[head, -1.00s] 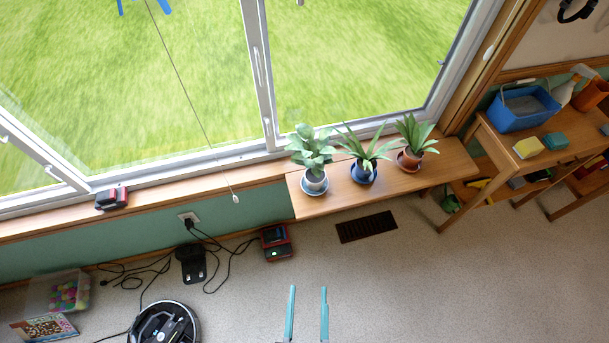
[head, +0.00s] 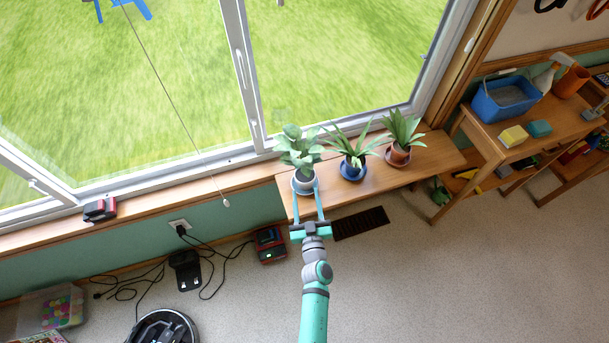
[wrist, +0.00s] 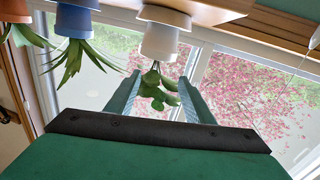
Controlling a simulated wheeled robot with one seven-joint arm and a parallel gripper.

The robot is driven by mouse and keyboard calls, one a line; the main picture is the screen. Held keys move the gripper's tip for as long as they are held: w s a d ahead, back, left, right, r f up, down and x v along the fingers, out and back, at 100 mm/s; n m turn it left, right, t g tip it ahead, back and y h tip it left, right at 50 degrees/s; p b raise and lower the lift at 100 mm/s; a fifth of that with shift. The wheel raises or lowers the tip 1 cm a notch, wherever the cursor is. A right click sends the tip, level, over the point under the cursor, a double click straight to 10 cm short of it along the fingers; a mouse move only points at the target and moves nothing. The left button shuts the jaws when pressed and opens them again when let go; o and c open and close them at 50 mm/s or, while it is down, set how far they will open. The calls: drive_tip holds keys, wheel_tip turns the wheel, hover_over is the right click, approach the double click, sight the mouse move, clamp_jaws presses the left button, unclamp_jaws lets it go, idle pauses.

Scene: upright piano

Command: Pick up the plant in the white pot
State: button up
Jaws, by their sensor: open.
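The plant in the white pot (head: 303,185) stands on a saucer at the left end of the wooden shelf (head: 370,193), leafy and upright. My gripper (head: 306,190) is open and empty, reaching from the front, with its fingertips on either side of the pot in the head view. In the upside-down wrist view the white pot (wrist: 160,36) appears beyond and between my fingertips (wrist: 159,88), and its green leaves show between the fingers. I cannot tell whether the fingers touch the pot or leaves.
A blue-potted plant (head: 353,171) stands close on the right, with a terracotta-potted plant (head: 398,156) beyond it. The window (head: 247,80) is right behind. A pull cord (head: 226,203) hangs to the left. A red device (head: 270,246) and cables lie on the floor.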

sight(304, 173)
drive_tip(key=w, duration=0.4)
drive_tip(key=shift+w, duration=0.3)
drive_tip(key=w, duration=0.6)
drive_tip(key=shift+w+a, duration=0.1)
drive_tip(key=shift+a, duration=0.25)
drive_tip(key=shift+w+a+f, duration=0.1)
drive_tip(key=shift+w, duration=1.05)
drive_tip(key=shift+w+a+f, duration=0.1)
drive_tip(key=shift+w, duration=1)
drive_tip(key=shift+w, duration=0.1)
clamp_jaws()
drive_tip(key=shift+a+r, duration=0.1)
